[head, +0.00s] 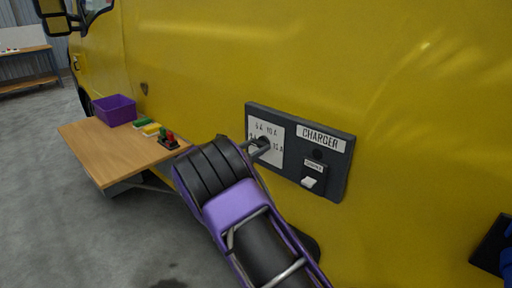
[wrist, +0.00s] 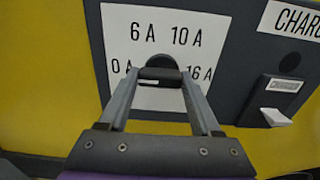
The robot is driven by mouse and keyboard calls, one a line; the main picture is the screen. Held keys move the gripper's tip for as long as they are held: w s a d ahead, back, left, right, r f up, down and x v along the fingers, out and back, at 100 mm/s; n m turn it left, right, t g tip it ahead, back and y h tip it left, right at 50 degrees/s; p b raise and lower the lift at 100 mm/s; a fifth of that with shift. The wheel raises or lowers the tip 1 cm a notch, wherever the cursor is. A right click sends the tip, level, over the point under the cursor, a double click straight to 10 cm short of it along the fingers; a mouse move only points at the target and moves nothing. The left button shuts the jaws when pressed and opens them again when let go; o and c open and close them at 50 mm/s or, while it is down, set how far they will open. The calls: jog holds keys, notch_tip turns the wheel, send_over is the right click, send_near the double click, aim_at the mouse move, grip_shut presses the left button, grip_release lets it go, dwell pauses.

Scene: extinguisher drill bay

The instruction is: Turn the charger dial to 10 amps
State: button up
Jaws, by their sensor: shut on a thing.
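The charger panel (head: 334,172) is a dark plate on the yellow vehicle side, labelled CHARGER. Its white dial plate (wrist: 122,35) reads 0 A, 6 A, 10 A and 16 A around a dark dial (wrist: 163,61). My gripper (wrist: 160,76) is shut on the dial's knob, one finger on each side. In the head view my gripper (head: 258,148) reaches the dial from the lower left, and my wrist covers part of the panel's left side. The fingers hide most of the knob, and I cannot tell which mark it points to.
A white switch (head: 309,182) sits on the panel right of the dial, also seen in the wrist view (wrist: 276,117). A wooden table (head: 112,150) at the left holds a purple bin (head: 114,110) and several small coloured items. Grey floor is open at the lower left.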

jog(key=shift+c, duration=0.6)
